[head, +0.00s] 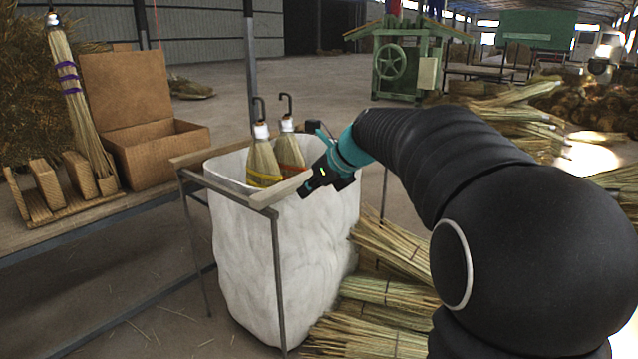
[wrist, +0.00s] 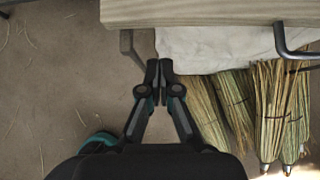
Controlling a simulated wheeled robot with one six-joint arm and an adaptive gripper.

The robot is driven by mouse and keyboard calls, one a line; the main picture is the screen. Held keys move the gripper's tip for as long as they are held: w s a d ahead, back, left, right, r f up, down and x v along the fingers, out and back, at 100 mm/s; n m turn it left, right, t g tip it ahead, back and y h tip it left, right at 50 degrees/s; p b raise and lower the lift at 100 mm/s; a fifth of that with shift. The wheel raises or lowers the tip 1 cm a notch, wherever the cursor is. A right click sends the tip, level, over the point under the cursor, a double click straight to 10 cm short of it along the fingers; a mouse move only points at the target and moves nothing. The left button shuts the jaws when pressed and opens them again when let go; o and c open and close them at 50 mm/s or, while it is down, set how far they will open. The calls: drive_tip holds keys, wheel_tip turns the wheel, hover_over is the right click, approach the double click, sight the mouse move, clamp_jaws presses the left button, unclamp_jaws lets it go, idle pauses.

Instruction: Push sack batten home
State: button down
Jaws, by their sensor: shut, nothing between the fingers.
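The white sack (head: 285,240) hangs open in a grey metal frame (head: 278,285). A pale wooden batten (head: 279,191) lies along the sack's near rim, over the frame's front corner. It also shows as a board across the top of the wrist view (wrist: 205,12). My gripper (head: 306,188) is by the batten's right end in the head view. In the wrist view my gripper (wrist: 159,68) is shut and empty, its tips just short of the board's edge. I cannot tell whether they touch it. The batten's seating on the frame is unclear.
Two brooms with dark hooks (head: 263,160) stand in the sack. Straw bundles (head: 385,290) lie on the floor to its right, also in the wrist view (wrist: 235,105). A bench with a cardboard box (head: 160,150) and wooden rack (head: 48,185) stands left. A dark hook (wrist: 285,45) is upper right.

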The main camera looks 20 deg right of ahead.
sight(283, 193)
drive_tip(key=shift+w+a+f, duration=0.2)
drive_tip(key=shift+w+a, duration=0.35)
drive_tip(key=shift+w, duration=0.15)
drive_tip(key=shift+w+a+f, duration=0.25)
drive_tip(key=shift+w+a, duration=0.25)
drive_tip(key=shift+w, duration=0.25)
drive_tip(key=shift+w+a+f, duration=0.2)
drive_tip(key=shift+w+a, duration=0.35)
drive_tip(key=shift+w, duration=0.15)
drive_tip(key=shift+w, duration=0.1)
